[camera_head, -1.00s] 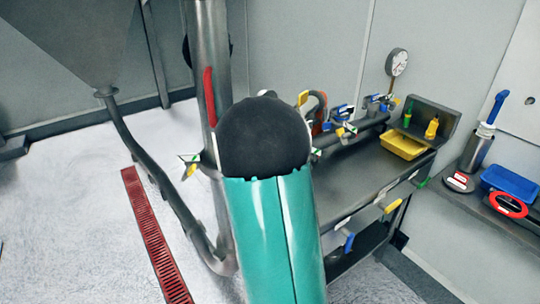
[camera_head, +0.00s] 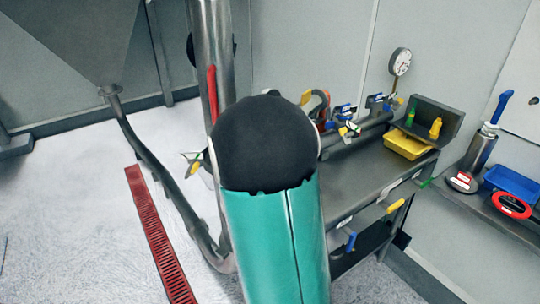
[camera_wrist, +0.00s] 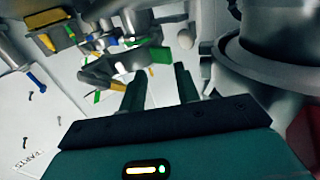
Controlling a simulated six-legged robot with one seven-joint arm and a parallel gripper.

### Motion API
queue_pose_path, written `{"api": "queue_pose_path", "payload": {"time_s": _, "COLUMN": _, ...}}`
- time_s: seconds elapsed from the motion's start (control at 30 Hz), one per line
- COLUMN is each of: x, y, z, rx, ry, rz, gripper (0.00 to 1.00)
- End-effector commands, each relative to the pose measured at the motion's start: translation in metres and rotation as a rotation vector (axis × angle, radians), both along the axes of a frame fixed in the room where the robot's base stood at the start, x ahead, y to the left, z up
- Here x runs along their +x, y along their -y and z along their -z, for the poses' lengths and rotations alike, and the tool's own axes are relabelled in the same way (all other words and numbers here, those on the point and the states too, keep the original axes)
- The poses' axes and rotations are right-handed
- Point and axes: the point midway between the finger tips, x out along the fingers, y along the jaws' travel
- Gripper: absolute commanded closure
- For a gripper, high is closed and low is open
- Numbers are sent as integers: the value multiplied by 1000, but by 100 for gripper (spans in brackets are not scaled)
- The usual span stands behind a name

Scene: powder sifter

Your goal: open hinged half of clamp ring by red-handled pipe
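The vertical metal pipe (camera_head: 203,45) with its long red handle (camera_head: 212,92) stands left of my arm in the head view. A fitting with yellow, green and white parts (camera_head: 194,161) shows beside the pipe; my arm's black joint hides what lies behind it. In the wrist view my gripper (camera_wrist: 160,78) is open, with two dark green fingers apart and nothing seen held. A dark curved piece (camera_wrist: 108,73) with yellow and green tabs lies beyond and left of the fingers. It may be the clamp ring; I cannot tell whether its hinged half is open.
A large round grey flange (camera_wrist: 228,52) is close on the right in the wrist view. In the head view, a bench (camera_head: 375,178) carries valves, a gauge (camera_head: 400,62) and a yellow tray (camera_head: 403,146). A red floor grating (camera_head: 158,235) lies left, with open floor around it.

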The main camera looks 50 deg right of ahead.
Motion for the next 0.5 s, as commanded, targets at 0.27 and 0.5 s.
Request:
{"api": "queue_pose_path", "payload": {"time_s": 0.27, "x": -27, "y": -54, "z": 1, "rx": 1, "ry": -2, "rz": 1, "gripper": 68}}
{"api": "queue_pose_path", "payload": {"time_s": 0.5, "x": -39, "y": -75, "z": 2, "rx": 2, "ry": -3, "rz": 7, "gripper": 68}}
